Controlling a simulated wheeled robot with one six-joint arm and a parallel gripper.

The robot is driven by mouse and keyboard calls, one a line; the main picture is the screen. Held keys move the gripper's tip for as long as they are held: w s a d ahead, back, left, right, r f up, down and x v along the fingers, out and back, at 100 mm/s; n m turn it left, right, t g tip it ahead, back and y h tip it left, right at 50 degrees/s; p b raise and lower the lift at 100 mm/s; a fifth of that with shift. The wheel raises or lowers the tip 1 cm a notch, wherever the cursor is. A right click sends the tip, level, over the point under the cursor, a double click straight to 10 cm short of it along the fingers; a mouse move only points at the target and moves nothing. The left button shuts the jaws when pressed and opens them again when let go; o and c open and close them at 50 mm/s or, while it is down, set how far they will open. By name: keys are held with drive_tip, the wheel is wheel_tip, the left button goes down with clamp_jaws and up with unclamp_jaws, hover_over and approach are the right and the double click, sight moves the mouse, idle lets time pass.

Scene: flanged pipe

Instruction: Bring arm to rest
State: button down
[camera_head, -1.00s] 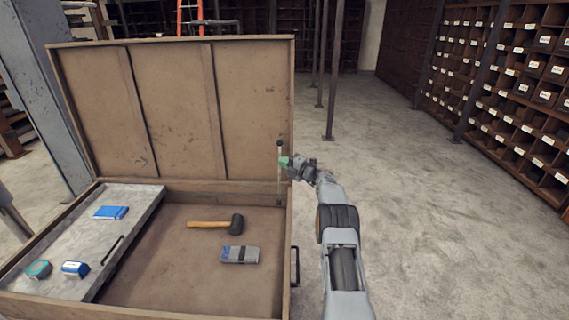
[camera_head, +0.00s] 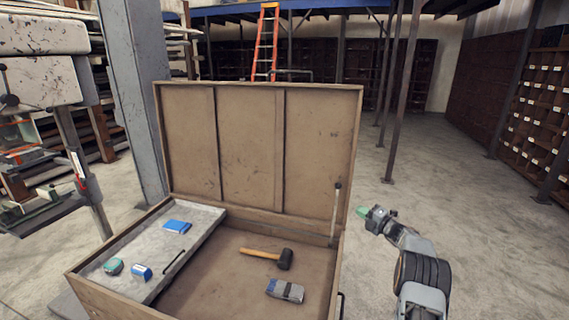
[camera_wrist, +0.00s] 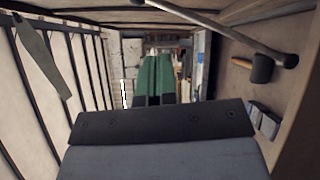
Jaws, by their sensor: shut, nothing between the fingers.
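My gripper (camera_head: 362,211) is in front of my arm, just right of the open wooden chest's right edge in the head view. Its green fingers also show in the wrist view (camera_wrist: 154,78), side by side and closed, with nothing held. The wooden chest (camera_head: 335,118) stands with its lid raised. The lid stay (camera_head: 336,205) is a thin rod with a dark knob at the lid's right side. My gripper is apart from the chest in the picture; the exact gap is hard to tell.
In the chest lie a mallet (camera_head: 266,256) and a grey-blue box (camera_head: 285,290). Its grey tray (camera_head: 150,252) holds blue items and a green one. A grey post (camera_head: 135,100) stands behind left. Pigeonhole shelves (camera_head: 540,120) stand right. The floor (camera_head: 450,185) right of the chest is open.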

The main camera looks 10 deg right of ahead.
drive_tip(key=s+a+f+n+g, duration=0.3)
drive_tip(key=s+f+n+g, duration=0.2)
drive_tip(key=f+n, duration=0.5)
drive_tip(key=s+a+r+n+g+h, duration=0.1)
drive_tip(key=s+a+n+g, duration=0.4)
drive_tip(key=n, duration=0.5)
drive_tip(key=s+a+r+n+h, duration=0.3)
drive_tip(key=s+a+r+n, duration=0.2)
drive_tip(key=s+n, duration=0.3)
drive_tip(key=s+a+r+n+g+h, duration=0.1)
drive_tip(key=s+a+r+n+h, duration=0.2)
drive_tip(key=s+n, duration=0.6)
drive_tip(key=s+a+r+n+g+h+p, duration=0.1)
drive_tip(key=s+a+r+n, duration=0.6)
drive_tip(key=s, duration=0.8)
drive_tip(key=shift+a+r+n+h, duration=0.3)
drive_tip(key=shift+r+n+h, duration=0.6)
drive_tip(key=shift+n, duration=0.2)
drive_tip(key=c, duration=1.8)
unclamp_jaws()
